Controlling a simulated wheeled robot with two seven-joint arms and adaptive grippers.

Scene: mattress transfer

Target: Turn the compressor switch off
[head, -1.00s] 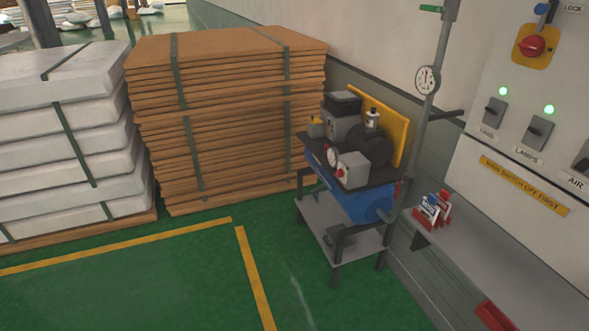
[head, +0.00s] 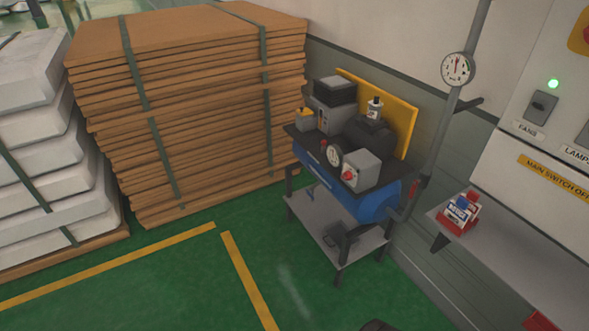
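The compressor stands on a grey metal stand right of the middle, with a blue tank (head: 377,205) under a dark top plate. A grey box (head: 361,169) on its near side carries a small red knob (head: 348,174); its setting is too small to tell. A round gauge (head: 334,156) sits beside the box. On the wall panel (head: 518,115) at the right, the FANS switch (head: 541,106) shows under a lit green lamp. The LAMPS switch is cut off by the right edge. Neither of my grippers is in view.
Strapped cardboard stacks (head: 200,110) and white mattresses (head: 40,150) stand at the left. A wall shelf (head: 500,245) with a small red holder (head: 460,214) juts out at the right. A pole gauge (head: 457,68) stands behind. Green floor before the stand is clear except a dark shape at the bottom edge.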

